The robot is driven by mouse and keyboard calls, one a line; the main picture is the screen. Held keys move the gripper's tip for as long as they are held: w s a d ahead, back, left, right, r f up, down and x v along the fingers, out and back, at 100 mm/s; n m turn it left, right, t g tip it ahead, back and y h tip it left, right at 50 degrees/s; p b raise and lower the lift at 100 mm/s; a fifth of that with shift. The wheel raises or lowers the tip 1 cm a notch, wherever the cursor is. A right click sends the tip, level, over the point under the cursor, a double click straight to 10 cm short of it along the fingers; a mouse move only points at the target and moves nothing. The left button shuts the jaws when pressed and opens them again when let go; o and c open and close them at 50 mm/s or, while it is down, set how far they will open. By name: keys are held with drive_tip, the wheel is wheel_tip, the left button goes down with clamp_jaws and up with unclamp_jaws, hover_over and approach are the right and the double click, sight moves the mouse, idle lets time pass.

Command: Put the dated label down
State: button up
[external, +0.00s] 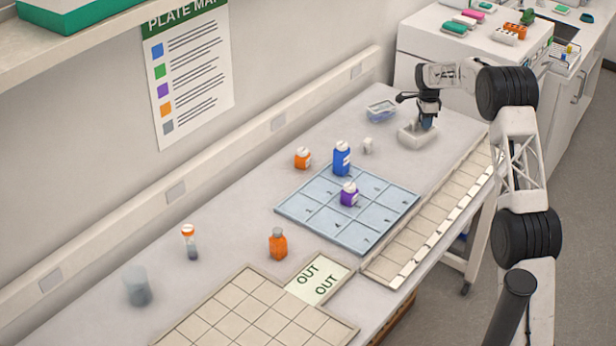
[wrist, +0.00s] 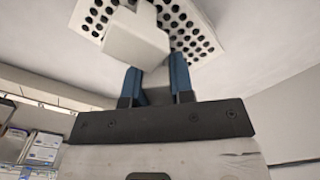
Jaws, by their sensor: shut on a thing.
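My gripper (external: 428,122) is at the far right end of the bench, low over a white holder-like object (external: 415,138). In the wrist view my two blue fingers (wrist: 157,84) are closed on a small pale piece (wrist: 155,88). Its face is mostly hidden, and I cannot read a date on it or tell whether it is the label. A white block (wrist: 136,42) lies just beyond the fingertips, and I cannot tell if it touches the pale piece.
A blue grid mat (external: 330,230) carries a blue bottle (external: 342,160) and a purple bottle (external: 349,195). An orange bottle (external: 303,158), a small white item (external: 368,146) and a clear blue box (external: 381,110) stand nearby. An OUT tile (external: 318,280) lies nearer the front.

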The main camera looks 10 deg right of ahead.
drive_tip(key=shift+f, duration=0.1)
drive_tip(key=o, duration=0.9)
wheel_tip(320, 180, up, 12)
drive_tip(key=shift+r, duration=0.15)
idle(0.4)
idle(0.5)
